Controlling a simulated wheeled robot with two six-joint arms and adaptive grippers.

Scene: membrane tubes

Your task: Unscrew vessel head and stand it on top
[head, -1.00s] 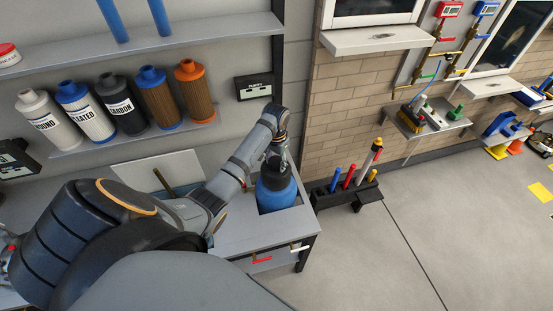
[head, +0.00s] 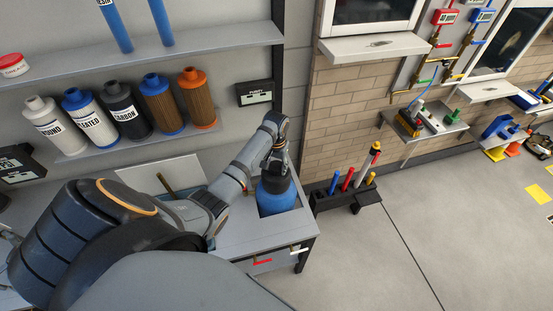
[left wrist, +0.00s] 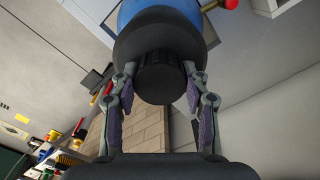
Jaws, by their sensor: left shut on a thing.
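The blue vessel (head: 277,193) stands upright in an opening of the grey bench at the centre of the head view. In the left wrist view its blue body (left wrist: 150,10) and dark collar show at the top. Its black head (left wrist: 161,76) sits between the two fingers of my left gripper (left wrist: 161,92). The fingers are shut on the head from both sides. In the head view my left gripper (head: 277,160) is over the vessel's top and hides most of the head. My right gripper is not in view.
The grey bench top (head: 240,232) is free in front of and left of the vessel. A shelf of filter cartridges (head: 120,110) hangs behind. A dark rack with coloured tubes (head: 345,190) stands to the right near the brick wall.

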